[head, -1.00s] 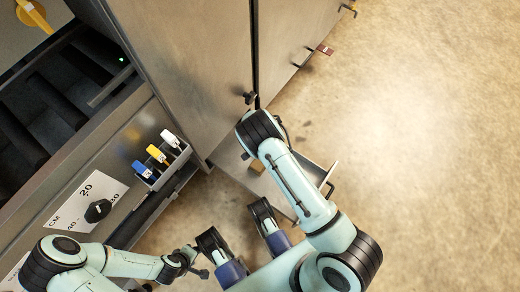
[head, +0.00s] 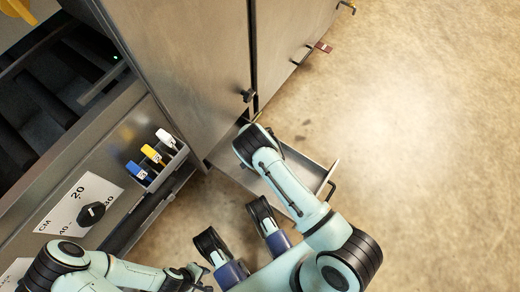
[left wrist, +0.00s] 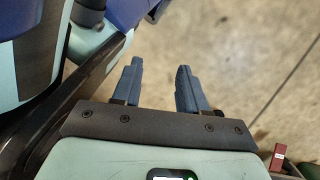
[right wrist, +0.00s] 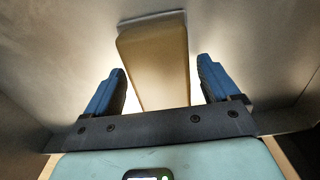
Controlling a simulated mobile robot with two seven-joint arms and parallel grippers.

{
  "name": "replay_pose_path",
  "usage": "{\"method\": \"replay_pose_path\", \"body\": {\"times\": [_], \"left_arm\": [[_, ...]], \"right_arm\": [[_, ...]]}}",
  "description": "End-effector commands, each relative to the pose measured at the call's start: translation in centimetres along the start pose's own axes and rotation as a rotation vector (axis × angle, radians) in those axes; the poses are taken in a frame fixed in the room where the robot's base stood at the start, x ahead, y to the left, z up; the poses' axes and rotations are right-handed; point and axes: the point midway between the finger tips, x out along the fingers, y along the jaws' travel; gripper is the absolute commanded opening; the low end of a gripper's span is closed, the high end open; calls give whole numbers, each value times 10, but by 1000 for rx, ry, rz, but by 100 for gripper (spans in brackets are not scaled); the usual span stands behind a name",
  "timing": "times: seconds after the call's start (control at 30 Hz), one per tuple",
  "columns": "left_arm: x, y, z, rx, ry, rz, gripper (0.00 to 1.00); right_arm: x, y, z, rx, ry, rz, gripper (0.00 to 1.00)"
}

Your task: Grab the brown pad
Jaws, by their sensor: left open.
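The brown pad (right wrist: 155,62) shows in the right wrist view, with its far end against a pale edge. My right gripper (right wrist: 163,75) is open, with one blue finger on each side of the pad's near part. Gaps show between the fingers and the pad. In the head view my right arm's black joint covers the right gripper and the pad, over the open metal drawer (head: 308,172). My left gripper (left wrist: 158,72) is open and empty above the floor; it shows at the bottom of the head view (head: 196,277).
A metal cabinet (head: 190,60) stands behind the drawer. A holder with blue, yellow and white tags (head: 152,155) and a black knob (head: 91,213) are on the panel at the left. The floor (head: 420,150) at the right is clear.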

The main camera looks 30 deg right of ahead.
Motion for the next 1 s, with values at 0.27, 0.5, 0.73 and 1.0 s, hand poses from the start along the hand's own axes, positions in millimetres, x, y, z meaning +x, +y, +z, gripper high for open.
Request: {"method": "replay_pose_path", "body": {"times": [0.27, 0.5, 0.73, 1.0], "left_arm": [[0, 1, 0, 1, 2, 1, 43], [-1, 1, -1, 2, 5, 2, 43], [-8, 9, -10, 15, 42, 19, 43], [-40, 38, -39, 54, 170, 75, 43]], "right_arm": [[0, 0, 0, 0, 0, 0, 36], [-2, 0, 0, 0, 0, 0, 36], [-25, -1, 0, 0, 0, -2, 36], [-96, -1, 0, 0, -1, -5, 36]]}}
